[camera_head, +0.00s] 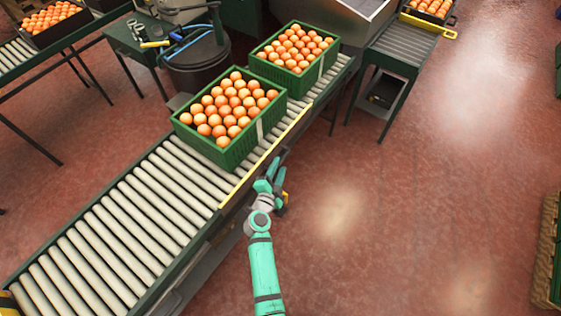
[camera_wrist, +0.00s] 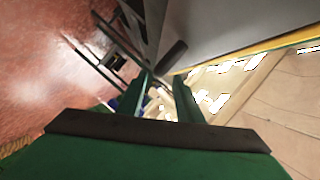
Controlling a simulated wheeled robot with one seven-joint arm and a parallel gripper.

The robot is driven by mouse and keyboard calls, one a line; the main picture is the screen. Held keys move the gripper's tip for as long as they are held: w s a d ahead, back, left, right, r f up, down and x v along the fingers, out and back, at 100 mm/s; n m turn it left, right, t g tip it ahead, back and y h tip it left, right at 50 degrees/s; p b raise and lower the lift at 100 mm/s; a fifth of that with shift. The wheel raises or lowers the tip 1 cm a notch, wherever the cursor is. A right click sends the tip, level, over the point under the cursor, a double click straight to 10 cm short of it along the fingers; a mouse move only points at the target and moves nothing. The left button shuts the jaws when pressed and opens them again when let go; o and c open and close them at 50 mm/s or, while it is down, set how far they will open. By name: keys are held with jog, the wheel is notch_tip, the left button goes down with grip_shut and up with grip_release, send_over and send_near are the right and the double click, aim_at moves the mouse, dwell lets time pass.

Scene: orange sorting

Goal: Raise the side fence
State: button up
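The side fence (camera_head: 262,162) shows as a long yellow-edged bar along the right side of the roller conveyor, beside the front crate. In the wrist view a yellow-edged grey panel (camera_wrist: 240,25), probably the fence, crosses the upper right. A short dark rod, perhaps its handle (camera_wrist: 173,54), sticks out just ahead of the fingers. My gripper (camera_head: 273,170) is beside the fence, off the conveyor's right edge. In the wrist view its two green fingers (camera_wrist: 163,78) are apart with a gap between them, and the rod lies beyond the tips. I cannot tell whether anything touches.
Two green crates of oranges, the front one (camera_head: 189,134) and the rear one (camera_head: 258,63), stand on the roller conveyor (camera_head: 118,232). A side roller table (camera_head: 403,42) stands at the upper right. The red floor (camera_head: 420,190) to the right is open, with a pallet (camera_head: 545,250) at the far edge.

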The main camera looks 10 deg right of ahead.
jog(key=v, duration=0.6)
jog(key=shift+r, duration=0.1)
dwell(0.4)
jog(key=s+a+r+n+y, duration=0.1)
jog(key=s+r+n, duration=0.4)
jog(key=s, duration=0.7)
jog(key=s+a+r+n+y, duration=0.2)
jog(key=s+r+n, duration=0.3)
jog(key=s, duration=0.8)
jog(key=s+a+r+n+t+y, duration=0.1)
jog(key=s+r+n+y, duration=0.2)
jog(key=s, duration=1)
notch_tip(320, 180, up, 3)
jog(key=n, duration=0.3)
jog(key=shift+a, duration=0.2)
